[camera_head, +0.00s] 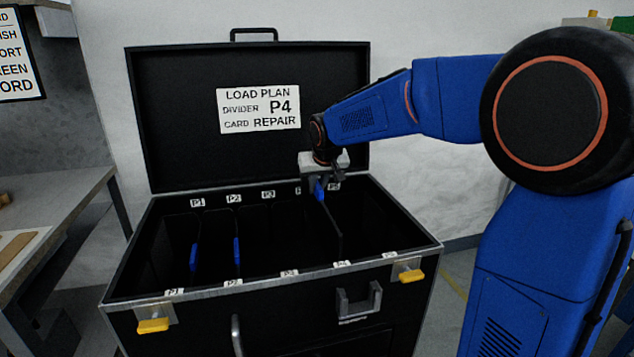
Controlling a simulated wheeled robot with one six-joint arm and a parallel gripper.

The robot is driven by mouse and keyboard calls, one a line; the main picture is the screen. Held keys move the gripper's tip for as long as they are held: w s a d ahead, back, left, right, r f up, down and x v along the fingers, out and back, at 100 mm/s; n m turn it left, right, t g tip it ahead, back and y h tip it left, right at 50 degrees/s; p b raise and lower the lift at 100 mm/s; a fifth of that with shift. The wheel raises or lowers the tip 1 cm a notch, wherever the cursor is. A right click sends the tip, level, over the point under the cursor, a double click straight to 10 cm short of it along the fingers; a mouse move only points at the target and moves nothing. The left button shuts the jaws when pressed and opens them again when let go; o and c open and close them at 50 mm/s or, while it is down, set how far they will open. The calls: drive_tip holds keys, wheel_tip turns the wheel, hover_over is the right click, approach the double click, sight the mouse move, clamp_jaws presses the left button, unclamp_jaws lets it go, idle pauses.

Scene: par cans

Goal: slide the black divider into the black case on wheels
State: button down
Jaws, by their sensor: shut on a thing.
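The black case (425,238) stands open in front of me, with slot labels P1 to P5 along its back and front rims. My gripper (320,182) is over the back right part of the case, shut on the blue tab of the black divider (331,222). The divider is upright, running back to front, with much of it below the rim. It lines up roughly with the front P4 label (342,264). My gripper partly covers the back P4 label. The divider's lower edge is hidden in the dark interior, so I cannot tell its depth or whether it sits in the grooves.
The raised lid (190,80) bears a load plan card (259,109) reading divider P4, card REPAIR. Dividers with blue tabs stand near P1 (194,257) and P2 (236,250). The bay right of the held divider looks empty. A grey bench (60,200) is at left.

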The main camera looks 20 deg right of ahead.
sight(326, 208)
drive_tip(key=shift+f, duration=8.7)
drive_tip(key=c, duration=1.6)
unclamp_jaws()
drive_tip(key=shift+c, duration=0.2)
drive_tip(key=v, duration=1.7)
drive_tip(key=shift+r, duration=0.15)
drive_tip(key=s+d+f+g, duration=0.1)
drive_tip(key=s+d, duration=0.2)
drive_tip(key=s, duration=1.4)
drive_tip(key=s+d+f, duration=0.2)
drive_tip(key=s+d, duration=0.2)
drive_tip(key=s, duration=1.3)
drive_tip(key=shift+g, duration=0.4)
